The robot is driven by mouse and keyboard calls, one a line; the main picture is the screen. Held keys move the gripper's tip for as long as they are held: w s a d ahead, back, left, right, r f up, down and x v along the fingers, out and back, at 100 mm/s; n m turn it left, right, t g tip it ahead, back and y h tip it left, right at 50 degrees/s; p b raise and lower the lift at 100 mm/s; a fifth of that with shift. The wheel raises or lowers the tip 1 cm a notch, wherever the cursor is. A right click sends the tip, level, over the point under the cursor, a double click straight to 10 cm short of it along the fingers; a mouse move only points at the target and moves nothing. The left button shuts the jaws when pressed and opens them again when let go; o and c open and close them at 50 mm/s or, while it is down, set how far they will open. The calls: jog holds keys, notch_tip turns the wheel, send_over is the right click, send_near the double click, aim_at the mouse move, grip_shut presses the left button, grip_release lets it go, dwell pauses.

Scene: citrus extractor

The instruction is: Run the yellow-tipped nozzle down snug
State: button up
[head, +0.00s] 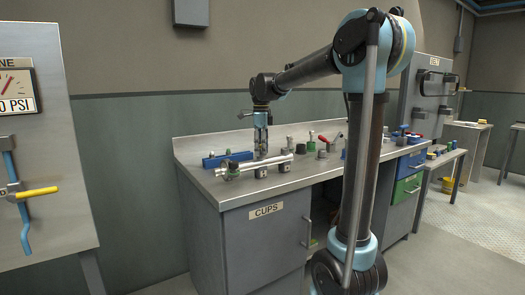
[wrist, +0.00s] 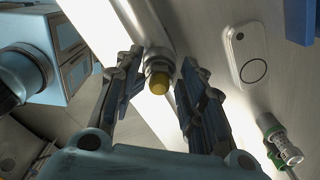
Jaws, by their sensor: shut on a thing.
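The yellow-tipped nozzle (wrist: 158,83) shows in the wrist view, with a rounded yellow tip and a metal collar, in line with a silver tube (wrist: 138,22). My gripper (wrist: 160,72) has one finger on each side of the nozzle and is shut on it. In the head view my gripper (head: 262,148) points down over the silver tube (head: 250,165), which lies across supports near the bench's left front. The nozzle cannot be made out there. I cannot tell how tightly the nozzle is seated.
The metal bench (head: 205,180) carries a blue block (head: 226,159) behind the tube and several small fittings to the right. A green-collared fitting (wrist: 279,141) shows in the wrist view. A gauge panel (head: 45,130) stands at left.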

jog(key=shift+w+a, duration=0.15)
jog(key=shift+a, duration=0.05)
jog(key=shift+m, duration=0.8)
jog(key=shift+c, duration=0.2)
jog(key=shift+m, duration=0.9)
jog(key=shift+c, duration=0.2)
jog(key=shift+m, duration=0.8)
jog(key=shift+m, duration=0.9)
